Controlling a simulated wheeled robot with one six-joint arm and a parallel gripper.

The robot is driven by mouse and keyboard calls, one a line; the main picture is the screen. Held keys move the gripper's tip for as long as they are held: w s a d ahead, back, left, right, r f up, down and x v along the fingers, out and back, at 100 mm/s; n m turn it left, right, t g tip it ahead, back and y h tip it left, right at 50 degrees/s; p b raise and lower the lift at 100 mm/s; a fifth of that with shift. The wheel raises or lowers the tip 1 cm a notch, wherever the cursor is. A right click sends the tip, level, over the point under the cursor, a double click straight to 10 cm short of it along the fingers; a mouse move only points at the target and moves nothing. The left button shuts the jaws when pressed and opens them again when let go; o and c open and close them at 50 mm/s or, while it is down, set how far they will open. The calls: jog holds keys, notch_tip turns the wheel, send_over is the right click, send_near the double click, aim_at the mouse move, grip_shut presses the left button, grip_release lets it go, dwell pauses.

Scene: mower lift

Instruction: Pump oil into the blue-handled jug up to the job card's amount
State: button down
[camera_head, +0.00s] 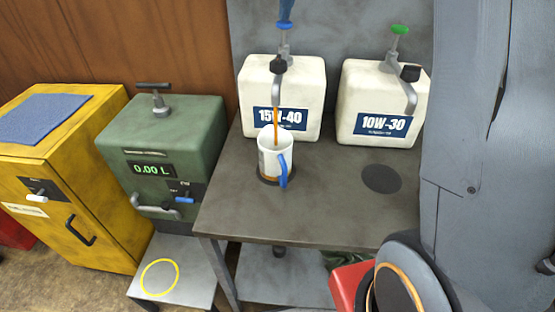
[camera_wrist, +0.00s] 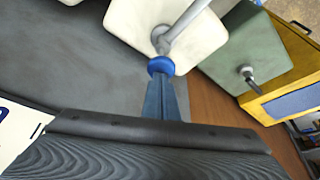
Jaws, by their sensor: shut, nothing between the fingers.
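The white jug (camera_head: 269,158) with a blue handle (camera_head: 283,170) stands upright on a dark round pad on the bench. An amber stream (camera_head: 276,125) runs into it from the spout of the 15W-40 container (camera_head: 255,85). An amber tint shows low on the jug's wall; the exact level is hard to read. My gripper (camera_head: 286,10) is shut and empty, its tips at the blue pump knob (camera_head: 285,25). In the wrist view the closed fingers (camera_wrist: 165,100) point at the blue knob (camera_wrist: 160,65) and seem to touch it. I see no readable job card.
A 10W-30 container (camera_head: 385,100) with a green pump knob (camera_head: 400,29) stands to the right, behind an empty dark pad (camera_head: 381,179). A green dispenser (camera_head: 175,150) reading 0.00 L and a yellow cabinet (camera_head: 75,160) stand left. The bench front (camera_head: 320,220) is clear.

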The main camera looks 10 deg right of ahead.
aim_at(286, 23)
jog(key=shift+f+b, duration=0.95)
jog(key=shift+f, duration=1.25)
jog(key=shift+r+p, duration=2.15)
jog(key=shift+r, duration=0.8)
jog(key=shift+f, duration=0.2)
